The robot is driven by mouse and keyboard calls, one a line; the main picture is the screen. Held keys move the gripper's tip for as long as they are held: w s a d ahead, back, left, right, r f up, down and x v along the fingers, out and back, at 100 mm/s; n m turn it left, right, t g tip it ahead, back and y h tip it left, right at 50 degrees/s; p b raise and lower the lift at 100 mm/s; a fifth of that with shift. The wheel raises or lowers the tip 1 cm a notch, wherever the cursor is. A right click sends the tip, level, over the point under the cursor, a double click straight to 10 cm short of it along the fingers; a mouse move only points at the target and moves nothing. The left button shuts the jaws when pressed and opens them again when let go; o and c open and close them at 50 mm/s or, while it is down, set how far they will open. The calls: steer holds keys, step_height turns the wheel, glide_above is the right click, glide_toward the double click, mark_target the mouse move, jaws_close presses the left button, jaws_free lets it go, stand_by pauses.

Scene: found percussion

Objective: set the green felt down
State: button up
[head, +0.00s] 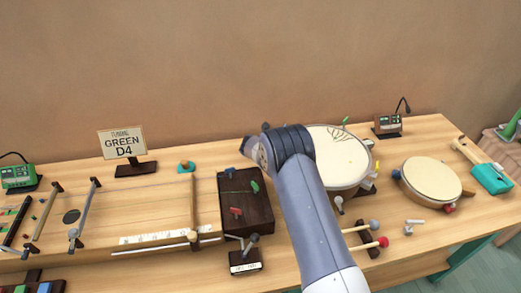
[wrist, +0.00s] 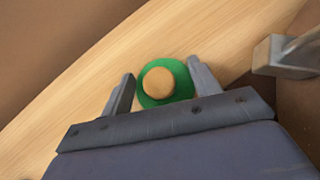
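The green felt, a green disc with a round wooden knob on top, lies on the bench near its back edge, left of the dark wooden box, in the head view (head: 185,167). In the wrist view the felt (wrist: 178,94) shows between the two fingers, with its knob facing the camera. My gripper (wrist: 160,68) is open; its fingers stand apart from the knob. In the head view my wrist is in the air right of the felt, and my fingers cannot be made out.
The "GREEN D4" sign (head: 125,143) stands left of the felt. A long stringed board (head: 150,207) lies in front of it. The dark box (head: 240,210) and a round drum (head: 335,160) stand to the right.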

steer(key=o, duration=0.5)
steer(key=shift+c, duration=0.2)
steer(key=shift+r, duration=0.2)
steer(key=b+v, duration=0.1)
steer(key=v, duration=1)
steer(key=shift+s+r, duration=0.25)
steer(key=shift+s, duration=0.1)
